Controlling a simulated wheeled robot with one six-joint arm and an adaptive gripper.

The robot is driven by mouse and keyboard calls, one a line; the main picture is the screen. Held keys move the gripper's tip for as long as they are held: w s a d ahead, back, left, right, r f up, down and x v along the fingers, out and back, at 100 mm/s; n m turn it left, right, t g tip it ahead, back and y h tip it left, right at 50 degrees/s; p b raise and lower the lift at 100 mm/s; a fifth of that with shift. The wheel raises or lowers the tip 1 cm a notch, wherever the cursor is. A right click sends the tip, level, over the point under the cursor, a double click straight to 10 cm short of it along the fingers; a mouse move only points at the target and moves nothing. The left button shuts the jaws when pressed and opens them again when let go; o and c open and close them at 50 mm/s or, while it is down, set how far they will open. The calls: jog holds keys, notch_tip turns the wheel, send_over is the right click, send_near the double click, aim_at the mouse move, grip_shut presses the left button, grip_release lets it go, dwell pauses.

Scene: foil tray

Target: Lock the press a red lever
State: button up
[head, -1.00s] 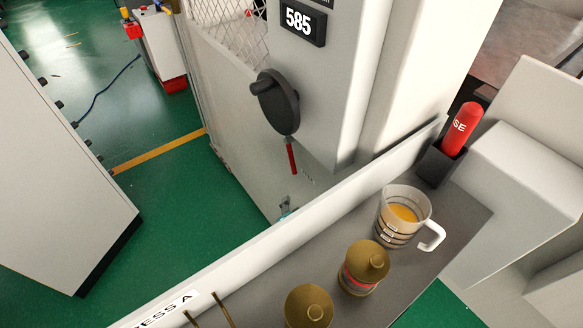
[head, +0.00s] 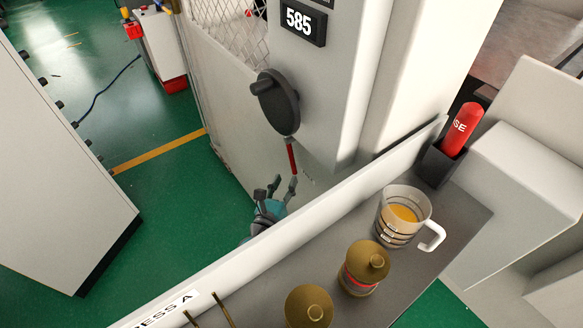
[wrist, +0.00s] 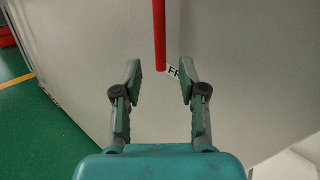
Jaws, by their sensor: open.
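The red lever (head: 292,157) hangs down on the grey press front, below a dark round knob (head: 278,102). In the wrist view the red lever (wrist: 159,35) comes down from the top edge, and its lower end is just beyond and between my fingertips. My gripper (head: 284,186) is just below the lever in the head view, apart from it as far as I can tell. My gripper (wrist: 158,68) is open and empty in the wrist view. A small label (wrist: 173,71) is partly hidden behind the right finger.
A pale ledge wall (head: 330,197) hides part of my arm. Green floor (head: 190,200) is open at left.

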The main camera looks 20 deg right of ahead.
aim_at(292, 167)
jog(key=shift+x, duration=3.15)
grip_shut()
